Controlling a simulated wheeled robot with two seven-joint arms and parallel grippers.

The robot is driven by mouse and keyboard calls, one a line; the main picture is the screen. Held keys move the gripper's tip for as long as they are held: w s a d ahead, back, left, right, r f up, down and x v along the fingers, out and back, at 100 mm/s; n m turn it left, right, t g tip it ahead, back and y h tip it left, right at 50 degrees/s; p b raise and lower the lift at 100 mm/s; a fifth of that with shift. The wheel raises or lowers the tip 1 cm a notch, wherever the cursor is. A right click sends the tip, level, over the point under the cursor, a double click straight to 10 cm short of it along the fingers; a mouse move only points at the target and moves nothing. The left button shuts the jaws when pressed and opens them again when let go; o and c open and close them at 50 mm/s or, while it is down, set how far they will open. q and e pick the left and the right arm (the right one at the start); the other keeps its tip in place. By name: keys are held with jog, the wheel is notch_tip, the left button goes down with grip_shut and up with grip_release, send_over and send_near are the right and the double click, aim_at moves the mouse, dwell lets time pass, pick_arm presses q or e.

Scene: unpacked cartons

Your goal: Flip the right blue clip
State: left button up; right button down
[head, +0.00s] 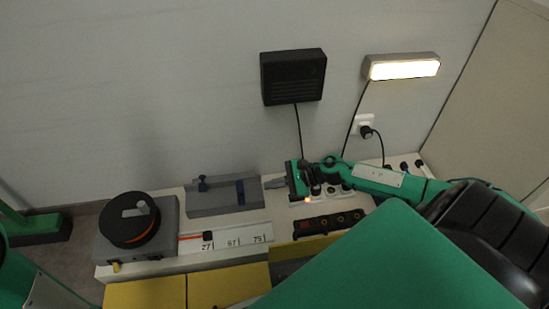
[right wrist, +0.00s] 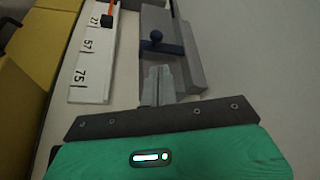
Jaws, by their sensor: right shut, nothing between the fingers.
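A long grey box (head: 222,203) stands against the wall with two dark blue clips on it. The left blue clip (head: 203,184) sits near the box's other end. My right gripper (head: 272,183) is shut and empty, its fingertips just right of the box's right end. In the right wrist view the shut fingers (right wrist: 160,78) point at the right clip, seemingly a little short of it. My left gripper is not in view.
A numbered white strip (head: 228,238) with an orange slider lies in front of the box. A grey unit with a black reel (head: 130,220) stands to the left. A dark socket panel (head: 328,223) lies below my right gripper. Yellow boxes (head: 228,286) line the front.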

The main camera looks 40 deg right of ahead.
aim_at(240, 190)
jog(key=b+x, duration=0.2)
jog(key=x, duration=0.3)
jog(key=shift+w+a+f, duration=0.1)
jog(key=shift+f, duration=0.1)
jog(key=shift+x, duration=0.8)
jog(key=shift+a+r, duration=0.1)
jog(key=shift+r, duration=0.2)
jog(key=shift+w, duration=0.1)
